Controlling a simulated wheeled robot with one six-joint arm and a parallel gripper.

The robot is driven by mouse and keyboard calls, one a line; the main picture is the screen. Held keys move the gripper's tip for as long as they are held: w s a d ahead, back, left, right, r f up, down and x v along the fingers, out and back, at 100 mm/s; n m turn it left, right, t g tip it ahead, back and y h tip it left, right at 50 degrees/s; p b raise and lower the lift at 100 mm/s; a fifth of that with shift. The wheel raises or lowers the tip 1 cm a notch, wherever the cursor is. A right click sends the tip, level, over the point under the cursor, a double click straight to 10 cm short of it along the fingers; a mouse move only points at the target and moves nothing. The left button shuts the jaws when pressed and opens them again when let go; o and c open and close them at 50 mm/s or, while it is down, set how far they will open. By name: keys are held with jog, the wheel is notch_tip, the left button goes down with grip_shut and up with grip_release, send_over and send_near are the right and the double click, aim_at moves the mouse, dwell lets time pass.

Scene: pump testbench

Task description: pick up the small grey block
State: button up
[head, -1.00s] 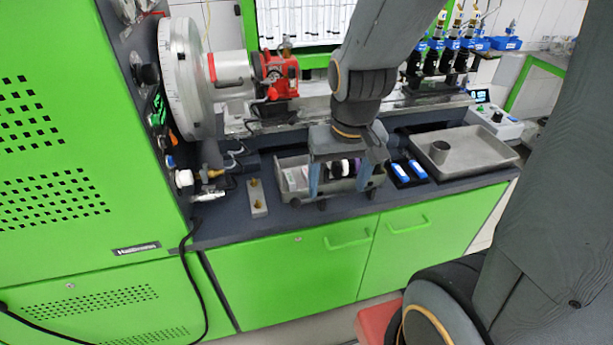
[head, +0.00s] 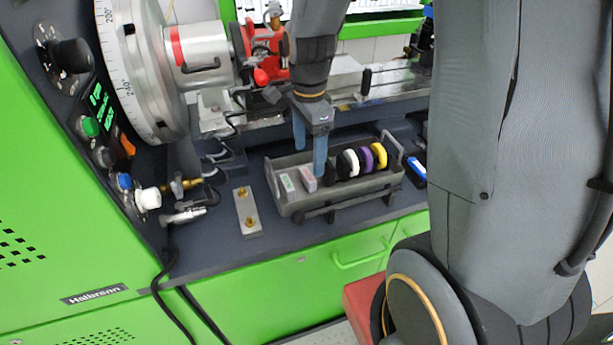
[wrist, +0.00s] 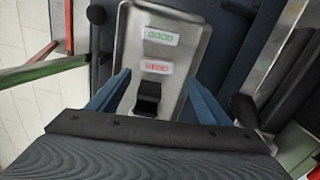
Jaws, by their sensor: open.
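My gripper (head: 310,155) is open and points down over the grey tray (head: 322,203). In the wrist view, its blue fingers (wrist: 157,85) stand on either side of the tray, with a black item (wrist: 148,97) between them. No plain grey block is clear to me. Two small pale blocks lie in the tray's left end: one with a green label reading GOOD (head: 287,183), one with a red label (head: 308,178). They also show in the wrist view as the green-labelled block (wrist: 160,37) and the red-labelled block (wrist: 156,67). Nothing is held.
Black, white, purple and yellow discs (head: 366,160) stand in the tray's right part. A grey plate with two brass fittings (head: 247,213) lies left of the tray. A large dial wheel (head: 140,70) and the red pump (head: 265,50) stand behind. Blue-and-white items (head: 416,172) lie right.

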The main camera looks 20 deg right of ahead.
aim_at(308, 175)
jog(key=f, duration=0.1)
jog(key=f+p, duration=0.1)
jog(key=f, duration=0.1)
jog(key=s+f, duration=0.1)
jog(key=f, duration=0.1)
jog(key=shift+a+f, duration=0.15)
jog(key=shift+a, duration=0.05)
jog(key=shift+w+f+p, duration=0.1)
jog(key=shift+f+p, duration=0.2)
jog(key=shift+f, duration=0.35)
jog(key=c, duration=1.1)
